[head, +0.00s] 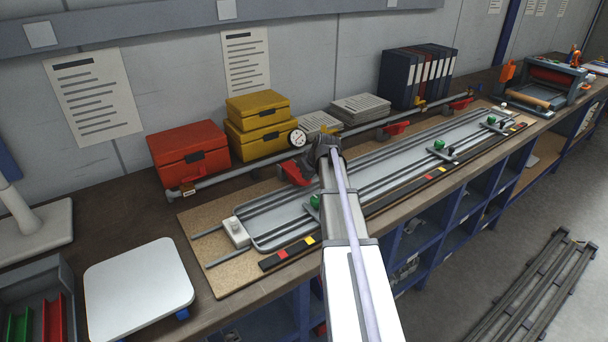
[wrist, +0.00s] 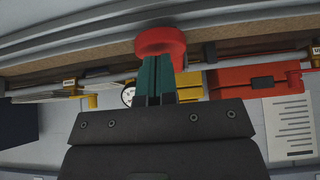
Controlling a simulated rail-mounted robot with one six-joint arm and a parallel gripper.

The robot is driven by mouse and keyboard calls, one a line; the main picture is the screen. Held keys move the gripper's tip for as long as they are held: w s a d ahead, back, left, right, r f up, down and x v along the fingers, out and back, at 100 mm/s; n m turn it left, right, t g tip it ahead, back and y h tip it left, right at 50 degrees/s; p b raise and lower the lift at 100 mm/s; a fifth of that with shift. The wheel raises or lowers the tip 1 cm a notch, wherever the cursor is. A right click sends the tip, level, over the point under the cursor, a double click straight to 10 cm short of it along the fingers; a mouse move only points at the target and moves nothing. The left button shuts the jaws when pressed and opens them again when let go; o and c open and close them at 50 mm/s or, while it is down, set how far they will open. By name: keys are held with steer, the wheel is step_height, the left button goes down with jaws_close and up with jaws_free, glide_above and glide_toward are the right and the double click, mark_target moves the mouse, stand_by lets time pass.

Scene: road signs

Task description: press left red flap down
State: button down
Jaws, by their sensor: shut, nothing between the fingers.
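The left red flap (head: 294,173) sits on the long grey rail at the back of the bench and shows just left of my gripper (head: 326,152) in the head view, partly hidden by it. In the wrist view a rounded red part (wrist: 160,40), which looks like this flap, lies right at the tips of my gripper (wrist: 157,70). The green-grey fingers are together with nothing between them. I cannot tell whether the tips touch the red part.
Two more red flaps (head: 396,128) are farther right along the rail (head: 243,171). A red box (head: 188,151), yellow boxes (head: 258,123) and a round gauge (head: 297,138) stand behind it. The grey tray (head: 270,237) with rods and green knobs lies in front.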

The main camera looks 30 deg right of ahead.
steer(key=shift+s+f, duration=0.15)
steer(key=shift+f, duration=0.2)
stand_by(0.3)
steer(key=shift+r+p, duration=0.35)
steer(key=shift+r, duration=0.15)
steer(key=p+v, duration=1.1)
steer(key=v, duration=0.1)
steer(key=shift+r, duration=0.45)
